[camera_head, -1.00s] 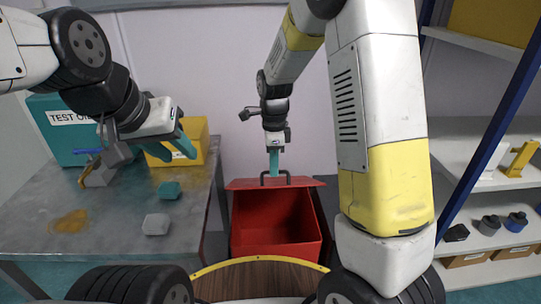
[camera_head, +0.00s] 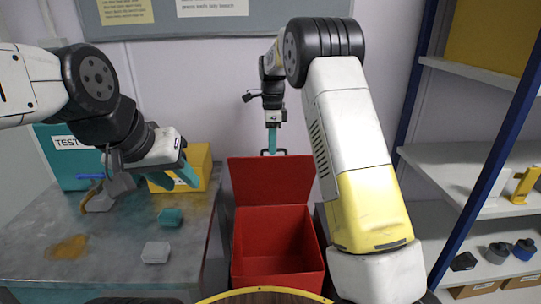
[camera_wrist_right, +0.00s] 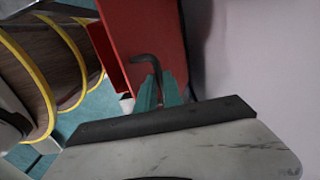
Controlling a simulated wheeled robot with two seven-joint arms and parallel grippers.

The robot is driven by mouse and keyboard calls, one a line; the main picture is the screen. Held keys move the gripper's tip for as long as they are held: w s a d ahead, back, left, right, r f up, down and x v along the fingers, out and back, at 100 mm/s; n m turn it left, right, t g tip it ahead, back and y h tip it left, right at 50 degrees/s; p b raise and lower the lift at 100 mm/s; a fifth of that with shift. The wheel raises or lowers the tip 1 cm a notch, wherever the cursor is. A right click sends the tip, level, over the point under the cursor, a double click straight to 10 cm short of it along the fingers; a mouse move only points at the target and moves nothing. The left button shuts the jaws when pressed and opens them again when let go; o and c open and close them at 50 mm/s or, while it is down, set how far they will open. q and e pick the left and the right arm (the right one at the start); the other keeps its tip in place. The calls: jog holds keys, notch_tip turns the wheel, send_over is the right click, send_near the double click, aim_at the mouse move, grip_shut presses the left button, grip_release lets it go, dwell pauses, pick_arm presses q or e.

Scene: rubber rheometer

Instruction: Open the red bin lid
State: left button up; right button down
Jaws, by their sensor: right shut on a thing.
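The red bin (camera_head: 275,245) stands on the floor between the table and the shelf. Its red lid (camera_head: 268,184) is raised steeply at the back, and the inside of the bin shows. A dark handle (camera_head: 280,152) sits at the lid's top edge. My right gripper (camera_head: 272,148) is shut on this handle with its teal fingers; the right wrist view shows the dark handle (camera_wrist_right: 146,60) between the fingers (camera_wrist_right: 158,92) and the red lid (camera_wrist_right: 150,30) beside it. My left gripper (camera_head: 188,177) hangs over the table at the left, its teal fingers apart and empty.
The grey table (camera_head: 110,255) at left holds a teal box (camera_head: 60,155), a yellow bin (camera_head: 190,172), a teal block (camera_head: 171,217), a grey block (camera_head: 156,252) and a brown stain. A shelf (camera_head: 470,170) with a blue post stands at right. A wall is close behind the bin.

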jog(key=shift+w, duration=1.6)
jog(key=c, duration=1.5)
grip_release()
jog(key=shift+r, duration=0.1)
notch_tip(320, 180, up, 8)
jog(key=shift+w, duration=0.15)
